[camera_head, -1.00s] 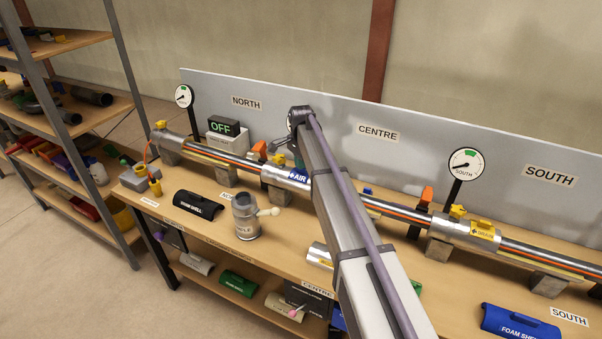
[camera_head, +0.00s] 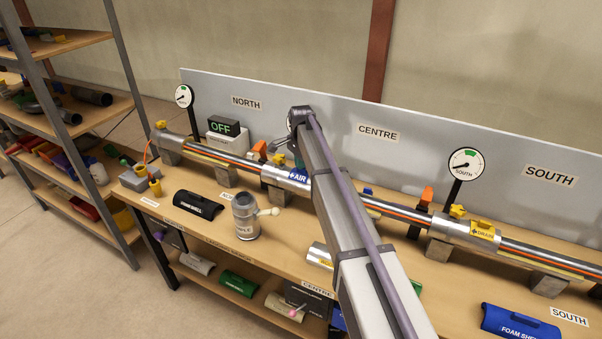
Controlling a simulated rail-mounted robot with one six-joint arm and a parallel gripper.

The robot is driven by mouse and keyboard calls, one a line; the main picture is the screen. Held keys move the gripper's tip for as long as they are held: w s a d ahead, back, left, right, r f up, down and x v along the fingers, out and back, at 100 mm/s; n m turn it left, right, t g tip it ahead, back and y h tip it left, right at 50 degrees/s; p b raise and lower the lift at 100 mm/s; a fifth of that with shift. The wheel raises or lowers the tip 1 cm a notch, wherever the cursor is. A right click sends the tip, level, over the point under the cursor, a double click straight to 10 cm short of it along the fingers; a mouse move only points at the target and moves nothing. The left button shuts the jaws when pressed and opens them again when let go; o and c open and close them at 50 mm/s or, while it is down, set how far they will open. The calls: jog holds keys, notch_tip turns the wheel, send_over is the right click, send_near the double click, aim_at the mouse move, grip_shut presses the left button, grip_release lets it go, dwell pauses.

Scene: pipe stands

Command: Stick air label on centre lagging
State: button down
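A blue label reading AIR (camera_head: 298,176) shows on silver lagging (camera_head: 274,172) around the pipe, just left of my arm. Whether it is fully stuck down I cannot tell. My arm reaches from the bottom right up to the pipe by the CENTRE sign (camera_head: 377,132). It hides part of the pipe and the right end of the label. A yellow DRAIN label (camera_head: 482,233) is on the silver lagging (camera_head: 459,230) at the south stand.
A blue foam shell (camera_head: 520,322) lies at the lower right. A backboard (camera_head: 330,125) runs behind the pipe. Shelves (camera_head: 70,125) stand at the left.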

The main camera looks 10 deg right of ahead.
notch_tip(320, 180, up, 7)
jog(key=p, duration=0.7)
notch_tip(320, 180, up, 11)
jog(key=p, duration=1.1)
jog(key=shift+f, duration=0.1)
